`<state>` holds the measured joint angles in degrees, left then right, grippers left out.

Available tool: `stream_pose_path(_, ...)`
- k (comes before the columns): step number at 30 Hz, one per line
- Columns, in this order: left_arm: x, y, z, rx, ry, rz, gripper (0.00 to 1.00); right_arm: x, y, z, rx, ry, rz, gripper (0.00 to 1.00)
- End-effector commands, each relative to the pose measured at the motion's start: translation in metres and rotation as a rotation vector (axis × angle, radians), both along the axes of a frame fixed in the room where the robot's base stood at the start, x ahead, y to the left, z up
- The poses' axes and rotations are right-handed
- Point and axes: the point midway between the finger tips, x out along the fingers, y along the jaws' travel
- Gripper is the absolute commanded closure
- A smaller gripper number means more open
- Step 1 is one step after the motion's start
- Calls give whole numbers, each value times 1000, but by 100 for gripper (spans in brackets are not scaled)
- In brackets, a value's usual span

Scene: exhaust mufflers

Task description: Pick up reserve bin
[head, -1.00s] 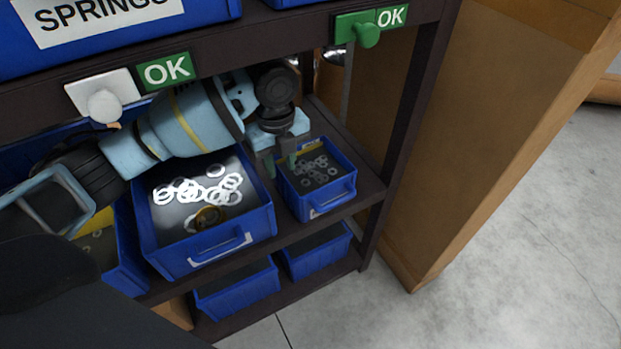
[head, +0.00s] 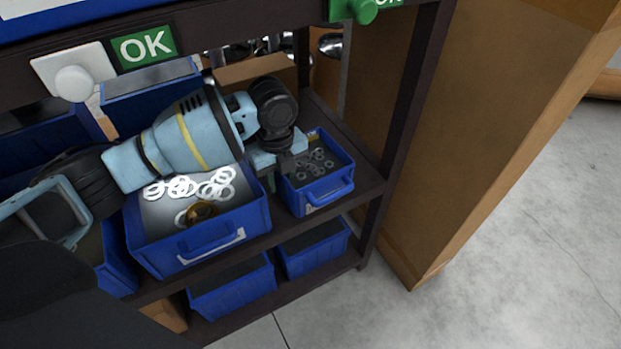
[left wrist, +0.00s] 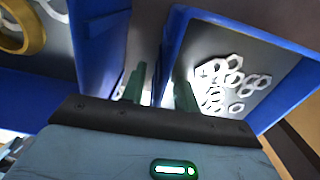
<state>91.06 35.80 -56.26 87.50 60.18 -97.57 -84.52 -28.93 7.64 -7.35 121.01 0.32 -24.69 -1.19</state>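A small blue bin (head: 325,197) with grey nuts or rings inside stands at the right end of the middle shelf. It also shows in the left wrist view (left wrist: 262,118). I cannot tell from any label which bin is the reserve bin. My left gripper (head: 280,178) is at the left side of this small bin. In the left wrist view its two green fingers (left wrist: 160,92) are apart, one on each side of the bin's near-left wall, with no clear grip. The wrist partly hides the bin's rear left corner. My right gripper is not in view.
A larger blue bin (head: 206,245) with bright rings stands just left, under my left forearm. More blue bins (head: 314,249) stand on the shelf below. A dark shelf post (head: 398,130) and a brown panel (head: 470,120) bound the right side. The upper shelf is close above.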

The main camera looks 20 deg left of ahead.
Motion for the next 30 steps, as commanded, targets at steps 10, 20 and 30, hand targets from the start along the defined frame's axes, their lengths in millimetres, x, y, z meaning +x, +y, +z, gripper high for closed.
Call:
stream_pose_path(10, 0, 0, -1, 0, -1, 0, 86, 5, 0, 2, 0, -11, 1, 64)
stream_pose_path(20, 1, 0, 0, -1, -3, 1, 100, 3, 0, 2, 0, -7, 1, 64)
stream_pose_path(30, 1, 0, 6, -1, -4, 1, 100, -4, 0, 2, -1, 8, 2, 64)
